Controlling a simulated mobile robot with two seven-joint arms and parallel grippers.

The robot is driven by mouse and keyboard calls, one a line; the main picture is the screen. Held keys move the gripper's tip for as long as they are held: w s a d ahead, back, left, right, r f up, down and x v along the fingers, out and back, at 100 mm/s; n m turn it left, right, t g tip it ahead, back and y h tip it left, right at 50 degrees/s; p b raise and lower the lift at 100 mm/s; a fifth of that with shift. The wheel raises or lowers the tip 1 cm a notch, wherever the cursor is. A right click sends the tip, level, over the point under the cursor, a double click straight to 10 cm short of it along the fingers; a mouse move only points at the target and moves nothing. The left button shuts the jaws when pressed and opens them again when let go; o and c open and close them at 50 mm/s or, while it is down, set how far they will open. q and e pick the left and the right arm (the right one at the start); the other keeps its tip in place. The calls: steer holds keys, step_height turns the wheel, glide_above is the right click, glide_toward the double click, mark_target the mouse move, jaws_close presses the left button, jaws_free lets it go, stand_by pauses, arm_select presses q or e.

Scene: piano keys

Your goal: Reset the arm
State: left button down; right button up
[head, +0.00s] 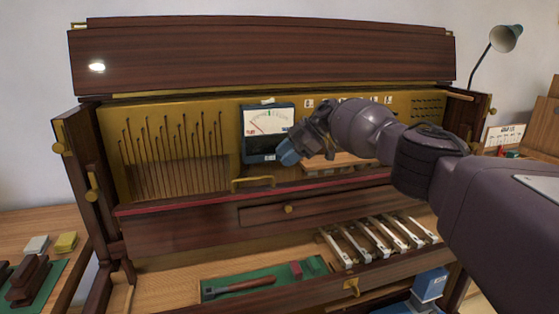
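My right arm reaches in from the right across the front of an opened wooden piano (200,225). My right gripper (290,151) is in front of the piano's inside, at the lower right of a dark blue meter (268,121) with a white dial. Its blue tip points left and down. Whether it touches the meter I cannot tell. The fingers overlap in this view, so neither their opening nor anything between them shows clearly. My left gripper is not in view.
Several white keys (352,244) lie in the lower right of the piano. A hammer-like tool (240,286) lies on a green mat (218,294). A blue box (430,283) is at the lower right. Side tables hold blocks at left and a lamp (505,38) stands at right.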

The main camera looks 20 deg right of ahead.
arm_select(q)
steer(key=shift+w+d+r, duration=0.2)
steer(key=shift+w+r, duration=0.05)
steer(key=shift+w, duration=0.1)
